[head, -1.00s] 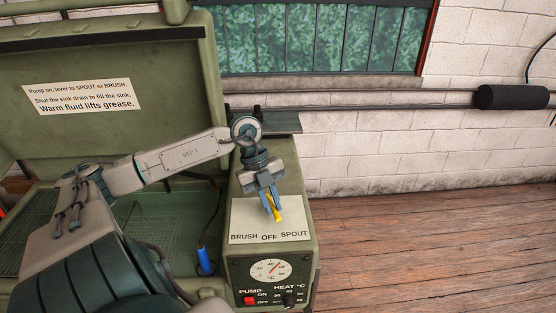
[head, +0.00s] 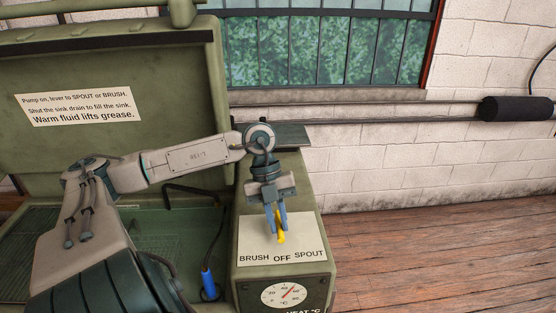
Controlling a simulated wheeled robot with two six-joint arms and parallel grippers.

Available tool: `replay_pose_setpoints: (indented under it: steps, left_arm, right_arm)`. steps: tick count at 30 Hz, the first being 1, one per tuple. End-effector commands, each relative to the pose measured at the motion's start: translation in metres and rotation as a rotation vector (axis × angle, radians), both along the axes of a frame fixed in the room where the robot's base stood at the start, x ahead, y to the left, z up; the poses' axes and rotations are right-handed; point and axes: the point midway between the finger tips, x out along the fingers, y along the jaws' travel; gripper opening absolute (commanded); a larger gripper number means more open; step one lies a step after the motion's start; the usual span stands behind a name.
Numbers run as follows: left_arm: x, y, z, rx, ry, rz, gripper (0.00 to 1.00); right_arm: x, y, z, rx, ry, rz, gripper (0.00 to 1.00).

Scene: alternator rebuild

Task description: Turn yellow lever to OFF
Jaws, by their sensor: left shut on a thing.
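The yellow lever (head: 281,238) is on top of the green control box, over a white label plate (head: 252,236) reading BRUSH, OFF and SPOUT. The lever's visible end points toward the word OFF. My left gripper (head: 277,222) comes down from above with its two blue fingers shut on the lever. The fingers hide the lever's upper part and its pivot. My right gripper is not in view.
A round temperature dial (head: 284,295) is on the box front below the plate. A blue-handled brush (head: 208,284) with a dark hose stands in the sink to the left. The raised green lid (head: 170,80) is behind my arm. Wooden floor (head: 440,250) lies open at right.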

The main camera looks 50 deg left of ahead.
Motion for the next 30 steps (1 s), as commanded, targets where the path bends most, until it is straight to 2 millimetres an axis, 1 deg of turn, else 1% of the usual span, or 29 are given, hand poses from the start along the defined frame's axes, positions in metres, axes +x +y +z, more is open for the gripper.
replay_pose_setpoints:
  steps: [3, 4, 6, 7, 16, 20, 25, 29, 30]
  left_arm:
    - [0.001, 0.001, 0.001, 0.002, -0.002, 0.002, 0.00]
    - [0.001, 0.001, 0.001, 0.002, -0.002, 0.002, 0.20]
    - [0.001, 0.001, 0.001, 0.002, -0.002, 0.002, 0.34]
    - [0.001, 0.001, 0.001, 0.002, -0.002, 0.002, 0.36]
    - [0.000, 0.001, 0.001, 0.001, 0.000, 0.001, 0.36]
    - [0.001, 0.005, 0.007, 0.004, -0.001, 0.001, 0.36]
    - [0.003, 0.014, 0.027, 0.006, -0.003, 0.003, 0.36]
    - [0.005, 0.024, 0.049, 0.005, -0.004, 0.004, 0.36]
    - [0.006, 0.028, 0.059, 0.005, -0.004, 0.004, 0.36]
  right_arm:
    - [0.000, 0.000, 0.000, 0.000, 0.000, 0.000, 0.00]
    - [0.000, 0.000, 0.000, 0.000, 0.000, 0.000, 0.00]
    - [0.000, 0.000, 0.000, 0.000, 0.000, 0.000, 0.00]
    - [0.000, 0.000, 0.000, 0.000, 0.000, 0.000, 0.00]
    - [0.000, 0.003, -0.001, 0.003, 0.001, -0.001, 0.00]
    - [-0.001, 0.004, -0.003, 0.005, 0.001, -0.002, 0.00]
    - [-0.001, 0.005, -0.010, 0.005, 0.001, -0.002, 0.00]
    - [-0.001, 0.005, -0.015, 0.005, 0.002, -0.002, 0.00]
    - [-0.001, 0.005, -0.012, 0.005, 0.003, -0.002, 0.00]
